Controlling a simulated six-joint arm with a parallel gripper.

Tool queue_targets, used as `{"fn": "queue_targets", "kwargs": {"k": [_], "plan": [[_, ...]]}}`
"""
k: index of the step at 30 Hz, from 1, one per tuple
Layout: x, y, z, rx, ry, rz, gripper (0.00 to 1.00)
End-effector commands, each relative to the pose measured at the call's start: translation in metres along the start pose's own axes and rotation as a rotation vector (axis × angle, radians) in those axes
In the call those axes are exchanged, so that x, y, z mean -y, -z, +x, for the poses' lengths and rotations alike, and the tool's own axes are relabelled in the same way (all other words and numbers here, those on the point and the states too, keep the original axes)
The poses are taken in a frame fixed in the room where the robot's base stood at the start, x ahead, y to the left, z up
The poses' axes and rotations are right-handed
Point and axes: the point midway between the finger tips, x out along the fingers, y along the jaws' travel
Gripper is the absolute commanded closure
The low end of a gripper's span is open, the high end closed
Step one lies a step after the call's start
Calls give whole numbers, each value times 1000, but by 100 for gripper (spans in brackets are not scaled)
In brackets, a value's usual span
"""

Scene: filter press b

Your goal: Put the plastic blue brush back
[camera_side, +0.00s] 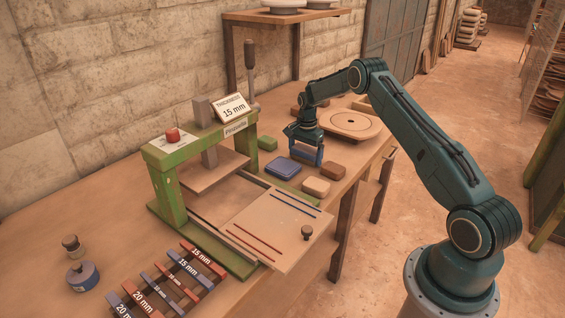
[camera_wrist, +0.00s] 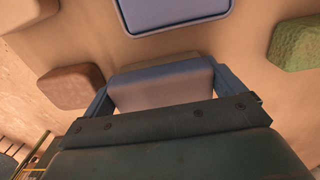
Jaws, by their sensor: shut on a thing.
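My gripper (camera_side: 306,148) is shut on a blue block, taken to be the blue brush (camera_side: 307,154), at the far part of the table, right of the press. In the wrist view the brush (camera_wrist: 162,87) sits between the two blue-grey fingers, and a tan strip shows just beyond it. I cannot tell whether that strip belongs to the brush. The side view does not make clear whether its underside touches the table. A dark-rimmed blue pad (camera_side: 283,168) lies to the left of my gripper; it also shows at the top of the wrist view (camera_wrist: 175,14).
A green block (camera_side: 267,143), a tan block (camera_side: 316,187) and a brown block (camera_side: 334,170) lie close around my gripper. Spacer bars (camera_side: 168,280) lie in front.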

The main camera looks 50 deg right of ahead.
Motion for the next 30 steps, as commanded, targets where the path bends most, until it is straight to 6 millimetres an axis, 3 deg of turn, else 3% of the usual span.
{"fn": "queue_targets", "kwargs": {"k": [8, 9, 10, 22, 30], "plan": [[0, 0, 2, 0, 0, 0, 31], [0, 0, 3, 0, 0, 0, 4], [0, 0, 3, 0, 0, 0, 0], [0, 0, -3, 0, 1, 0, 0], [0, 0, -30, -1, 2, 0, 0]]}}
